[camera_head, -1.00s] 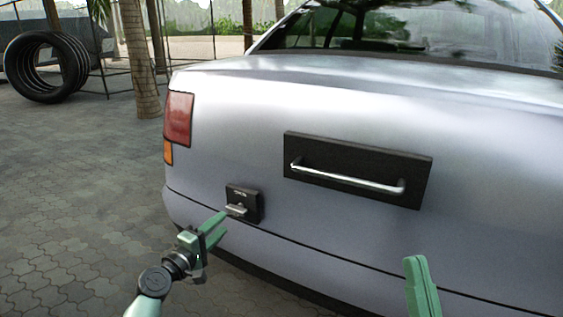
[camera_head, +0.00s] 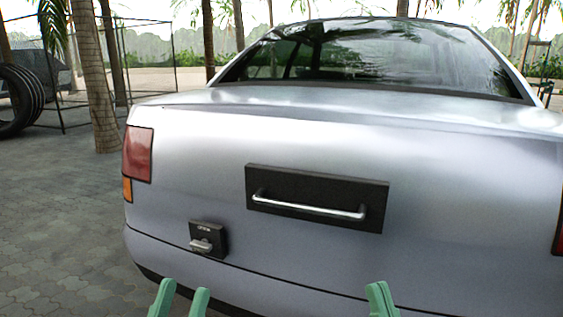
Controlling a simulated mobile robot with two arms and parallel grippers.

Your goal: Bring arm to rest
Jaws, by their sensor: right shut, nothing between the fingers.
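My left gripper (camera_head: 182,291) shows at the bottom edge, left of the middle. Its two green fingertips stand apart with nothing between them. My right gripper (camera_head: 379,292) is at the bottom edge, right of the middle. Its green fingers are closed together and empty. Both are apart from the silver car (camera_head: 440,190) and in front of its rear. The rest of both arms is out of view.
The car's rear has a black plate with a metal bar handle (camera_head: 310,209) and, lower left, a small black latch box (camera_head: 208,239). Paving (camera_head: 60,210) lies open to the left. A palm trunk (camera_head: 95,80) and stacked tyres (camera_head: 22,98) stand behind.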

